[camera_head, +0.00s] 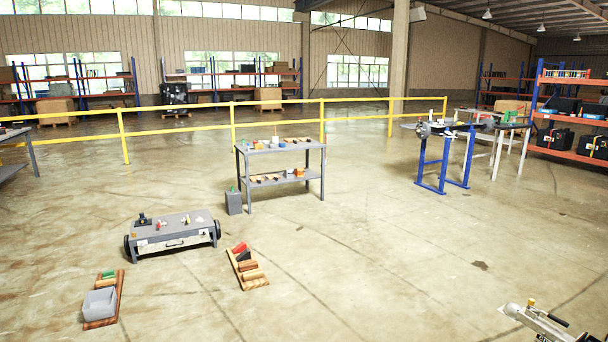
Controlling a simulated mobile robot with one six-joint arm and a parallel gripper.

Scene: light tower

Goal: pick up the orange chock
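A wooden board (258,284) lies on the floor left of centre. It holds a row of small blocks: a red one (239,248) at the far end, a dark one (243,256), then an orange-tan block (247,265) and another orange-tan block (253,275) at the near end. These last two look most like orange chocks; at this size I cannot tell them apart with certainty. Nothing touches them from above. My gripper is not in view.
A second board (101,324) carries a grey bin (100,303) and a green block (109,274). A low grey wheeled cart (172,229) stands behind. A two-shelf table (281,148) stands farther back. Pale metal hardware (545,322) juts in bottom right. The central floor is clear.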

